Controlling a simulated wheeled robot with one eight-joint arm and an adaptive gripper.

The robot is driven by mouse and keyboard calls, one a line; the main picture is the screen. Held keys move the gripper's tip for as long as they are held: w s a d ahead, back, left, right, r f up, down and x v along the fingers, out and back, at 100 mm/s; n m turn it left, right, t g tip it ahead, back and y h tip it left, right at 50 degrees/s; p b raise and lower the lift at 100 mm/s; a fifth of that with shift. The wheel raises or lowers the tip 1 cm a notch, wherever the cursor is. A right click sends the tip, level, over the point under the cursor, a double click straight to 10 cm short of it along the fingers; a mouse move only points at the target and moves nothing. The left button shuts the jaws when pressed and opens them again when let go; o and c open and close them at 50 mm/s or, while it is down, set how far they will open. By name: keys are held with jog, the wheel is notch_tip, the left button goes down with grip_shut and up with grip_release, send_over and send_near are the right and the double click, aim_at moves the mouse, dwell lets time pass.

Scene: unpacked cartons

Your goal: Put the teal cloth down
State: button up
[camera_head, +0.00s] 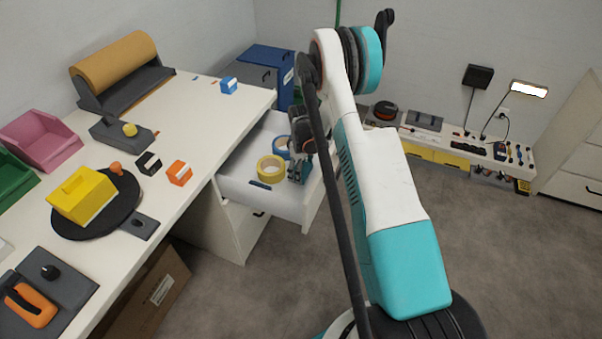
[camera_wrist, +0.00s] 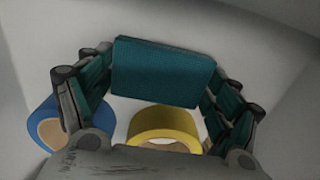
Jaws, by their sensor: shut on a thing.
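The teal cloth (camera_wrist: 163,72) shows in the wrist view as a folded, block-like piece between the fingers of my gripper (camera_wrist: 161,80). The fingers are shut on its left and right sides. In the head view my gripper (camera_head: 299,168) points down into the open white drawer (camera_head: 236,181), at its right part. I cannot make out the cloth in the head view. Whether the cloth touches the drawer floor I cannot tell.
A yellow tape roll (camera_head: 271,168) and a blue tape roll (camera_head: 281,144) lie in the drawer beside my gripper. A small dark blue item (camera_head: 260,185) lies at the drawer's front. The white worktop (camera_head: 204,122) is to the left, with several objects on it.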

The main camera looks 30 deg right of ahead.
jog(key=shift+f, duration=0.45)
jog(key=shift+f, duration=0.1)
jog(key=o, duration=1)
jog(key=shift+o, duration=0.2)
